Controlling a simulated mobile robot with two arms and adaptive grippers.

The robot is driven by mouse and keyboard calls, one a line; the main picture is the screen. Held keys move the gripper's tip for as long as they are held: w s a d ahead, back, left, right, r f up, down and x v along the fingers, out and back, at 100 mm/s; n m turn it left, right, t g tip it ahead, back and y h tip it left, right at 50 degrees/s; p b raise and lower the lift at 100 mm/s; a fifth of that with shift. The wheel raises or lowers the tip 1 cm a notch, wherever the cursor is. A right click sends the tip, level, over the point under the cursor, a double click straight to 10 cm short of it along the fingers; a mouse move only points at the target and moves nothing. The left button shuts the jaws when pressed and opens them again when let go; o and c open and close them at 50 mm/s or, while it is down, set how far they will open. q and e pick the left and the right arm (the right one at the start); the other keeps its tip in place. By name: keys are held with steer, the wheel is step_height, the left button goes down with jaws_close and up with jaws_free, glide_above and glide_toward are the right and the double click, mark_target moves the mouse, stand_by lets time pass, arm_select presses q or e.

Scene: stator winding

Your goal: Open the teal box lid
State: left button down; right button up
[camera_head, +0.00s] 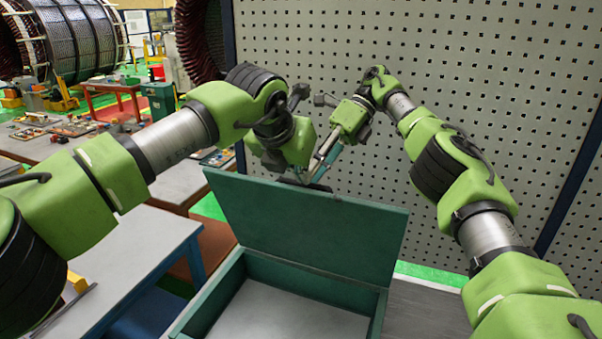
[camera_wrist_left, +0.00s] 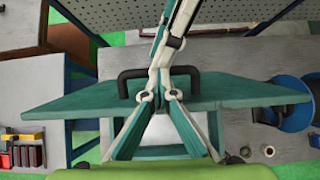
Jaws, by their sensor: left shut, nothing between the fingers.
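The teal box (camera_head: 210,300) stands open in the head view, its lid (camera_head: 310,225) raised steeply at the far side and its pale floor bare. The left wrist view shows the lid (camera_wrist_left: 75,105) from outside, with a black handle (camera_wrist_left: 130,85). My left gripper (camera_wrist_left: 155,95) is shut and empty at the handle; whether it touches is unclear. In the head view its fingers are mostly hidden behind the lid. My right gripper (camera_head: 325,165) reaches down behind the lid, close to the left one; its fingertips are hard to make out.
A perforated grey panel (camera_head: 470,90) stands behind the box. A grey table (camera_head: 135,250) is at the left. Farther back are a red-brown workbench (camera_head: 115,90) and a large wound stator (camera_head: 75,40). The left wrist view shows blue spools (camera_wrist_left: 290,105) at right.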

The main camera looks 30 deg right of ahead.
arm_select(q)
steer(key=shift+w, duration=0.2)
steer(key=shift+s+a+r, duration=0.1)
steer(key=shift+a+r, duration=0.1)
steer(key=shift+r, duration=0.3)
steer(key=s+v, duration=0.1)
steer(key=v, duration=0.6)
steer(key=shift+a, duration=0.2)
steer(key=shift+s, duration=0.25)
